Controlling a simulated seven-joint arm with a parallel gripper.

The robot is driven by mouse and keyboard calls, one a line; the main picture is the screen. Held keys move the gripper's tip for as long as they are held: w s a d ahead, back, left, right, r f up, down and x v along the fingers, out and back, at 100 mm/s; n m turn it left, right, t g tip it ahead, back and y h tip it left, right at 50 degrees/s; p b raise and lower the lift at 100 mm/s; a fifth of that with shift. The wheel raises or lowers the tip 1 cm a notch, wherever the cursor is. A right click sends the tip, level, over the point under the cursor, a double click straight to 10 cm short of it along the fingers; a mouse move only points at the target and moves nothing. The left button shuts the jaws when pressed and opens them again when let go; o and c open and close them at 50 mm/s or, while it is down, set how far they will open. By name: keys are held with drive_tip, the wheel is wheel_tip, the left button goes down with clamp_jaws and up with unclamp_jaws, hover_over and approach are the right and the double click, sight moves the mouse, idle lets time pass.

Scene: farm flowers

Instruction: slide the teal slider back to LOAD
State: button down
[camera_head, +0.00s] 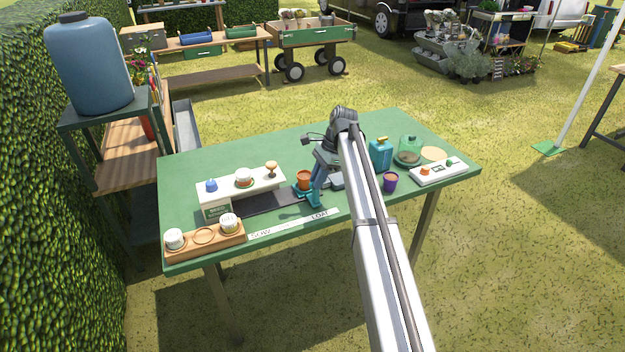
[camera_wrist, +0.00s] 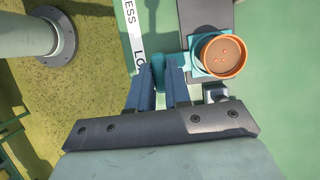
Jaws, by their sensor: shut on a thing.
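The teal slider (camera_wrist: 196,66) carries a terracotta pot (camera_wrist: 222,55) on its platform, and it also shows in the head view (camera_head: 298,193). My gripper (camera_wrist: 160,78), pointing down at the front of the slider, is shut on its teal handle (camera_wrist: 158,63). In the head view my gripper (camera_head: 315,200) partly hides the slider and the right part of the track. The dark track (camera_head: 265,203) runs left from the slider to a white station (camera_head: 215,207). The white label strip (camera_head: 290,225) lies along the track's front side, and the slider is beside its LOAD end.
A wooden tray (camera_head: 203,250) with two white pots stands at the front left. A purple cup (camera_head: 390,181), a blue can (camera_head: 380,155), a glass dome (camera_head: 408,150) and a white control box (camera_head: 438,171) stand at the right. The green table's (camera_head: 220,165) back left is clear.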

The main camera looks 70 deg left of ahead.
drive_tip(key=shift+w, duration=0.3)
drive_tip(key=c, duration=1.4)
unclamp_jaws()
drive_tip(key=shift+c, duration=0.2)
drive_tip(key=o, duration=0.4)
drive_tip(key=shift+s, duration=0.1)
drive_tip(key=shift+r, duration=0.1)
drive_tip(key=v, duration=1.3)
drive_tip(key=shift+r, duration=0.35)
